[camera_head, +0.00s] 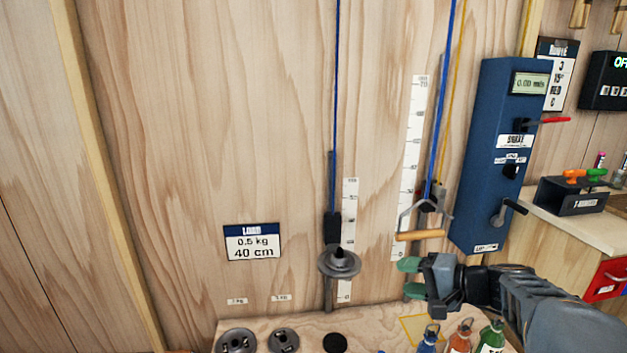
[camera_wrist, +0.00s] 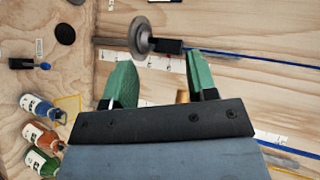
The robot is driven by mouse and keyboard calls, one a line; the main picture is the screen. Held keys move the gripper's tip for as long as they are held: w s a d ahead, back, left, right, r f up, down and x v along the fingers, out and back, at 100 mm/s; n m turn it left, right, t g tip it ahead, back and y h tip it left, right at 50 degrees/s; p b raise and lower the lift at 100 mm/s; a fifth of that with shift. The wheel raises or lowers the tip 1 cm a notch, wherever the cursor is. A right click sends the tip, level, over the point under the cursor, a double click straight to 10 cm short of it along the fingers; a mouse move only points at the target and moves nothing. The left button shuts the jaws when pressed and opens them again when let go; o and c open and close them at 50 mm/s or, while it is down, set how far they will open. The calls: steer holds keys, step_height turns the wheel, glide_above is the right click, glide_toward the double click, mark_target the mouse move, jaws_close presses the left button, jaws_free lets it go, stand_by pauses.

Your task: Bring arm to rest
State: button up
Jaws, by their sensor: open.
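My gripper (camera_head: 411,278) is at the lower right of the head view, with its green fingers spread and nothing between them. It is in front of the wooden wall, just below a wooden-bar handle (camera_head: 421,235) hanging from a blue rope. In the wrist view the two green fingers (camera_wrist: 160,82) stand well apart. Part of the wooden handle (camera_wrist: 182,96) shows between them, close to the right finger; I cannot tell whether they touch. A grey disc weight (camera_head: 339,263) hangs on another blue rope beside a scale, left of my gripper; it also shows in the wrist view (camera_wrist: 140,38).
A blue control box (camera_head: 485,150) with levers is on the wall at right. Below, a wooden ledge (camera_head: 305,325) carries discs and several bottles (camera_head: 460,338). A counter (camera_head: 590,222) with a red drawer is at right.

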steer(key=s+a+r+n+g+h+p, duration=0.2)
steer(key=s+r+n+h+p, duration=0.2)
steer(key=p, duration=0.5)
steer(key=s+a+r+n+g+h+p, duration=0.2)
steer(key=s+r+n+g+h+p, duration=0.1)
steer(key=s+r+h+p, duration=0.3)
steer(key=s+r+p, duration=0.2)
steer(key=s+p, duration=0.1)
steer(key=s, duration=0.1)
steer(key=shift+s+a+r+n+h+p, duration=0.2)
steer(key=shift+a+n+h+p, duration=0.1)
steer(key=shift+a+n+p, duration=0.1)
steer(key=shift+f, duration=0.1)
stand_by(0.8)
